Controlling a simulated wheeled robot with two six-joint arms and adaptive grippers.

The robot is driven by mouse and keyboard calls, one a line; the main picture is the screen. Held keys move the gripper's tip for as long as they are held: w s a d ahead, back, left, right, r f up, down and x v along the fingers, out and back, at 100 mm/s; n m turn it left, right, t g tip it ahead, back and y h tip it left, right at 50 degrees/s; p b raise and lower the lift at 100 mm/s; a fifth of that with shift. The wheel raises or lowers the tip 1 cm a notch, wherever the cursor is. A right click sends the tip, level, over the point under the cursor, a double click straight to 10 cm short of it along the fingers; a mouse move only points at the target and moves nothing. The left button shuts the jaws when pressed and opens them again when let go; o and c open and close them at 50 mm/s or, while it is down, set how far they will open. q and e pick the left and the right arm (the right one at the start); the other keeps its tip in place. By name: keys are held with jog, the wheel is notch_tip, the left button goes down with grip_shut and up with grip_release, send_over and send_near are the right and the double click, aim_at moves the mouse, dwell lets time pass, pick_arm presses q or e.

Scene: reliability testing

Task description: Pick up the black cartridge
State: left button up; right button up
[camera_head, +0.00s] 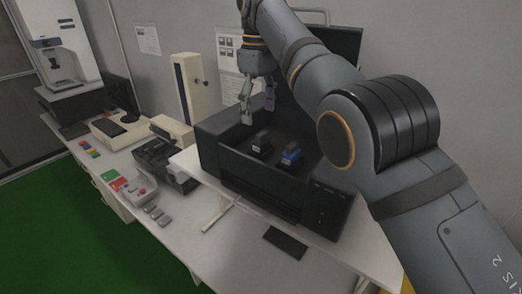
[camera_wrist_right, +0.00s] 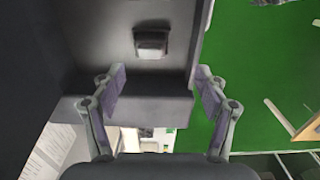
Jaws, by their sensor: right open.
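The black cartridge (camera_head: 261,142) stands in the open bay of the black printer (camera_head: 212,146), to the left of a blue and black cartridge (camera_head: 291,155). My right gripper (camera_head: 259,113) hangs above the back left of the bay, open and apart from the cartridges. In the right wrist view its open fingers (camera_wrist_right: 160,76) have nothing between them. A dark cartridge with a pale grey face (camera_wrist_right: 152,42) shows beyond the fingertips there, near the picture's top; it looks like the black one. My left gripper is in neither view.
The printer's raised walls surround the bay. A flat black object (camera_head: 285,243) lies on the white table in front. My right arm covers the right side.

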aim_at(262, 133)
jog(key=f, duration=0.1)
jog(key=f+b, duration=0.2)
jog(key=shift+w+d+f, duration=0.25)
jog(key=shift+w+f, duration=0.05)
jog(key=shift+w, duration=0.1)
jog(key=shift+w+d+f, duration=0.25)
jog(key=shift+w+f, duration=0.2)
jog(key=shift+f, duration=0.1)
jog(key=f+b, duration=0.4)
jog(key=shift+s+a, duration=0.2)
jog(key=shift+s, duration=0.05)
jog(key=shift+w, duration=0.15)
jog(key=shift+w+d, duration=0.1)
jog(key=shift+w, duration=0.1)
jog(key=shift+s+r, duration=0.1)
jog(key=shift+s, duration=0.15)
jog(key=c, duration=0.7)
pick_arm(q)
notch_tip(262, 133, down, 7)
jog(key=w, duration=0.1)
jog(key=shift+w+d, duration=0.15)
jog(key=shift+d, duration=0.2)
pick_arm(e)
jog(key=c, duration=0.5)
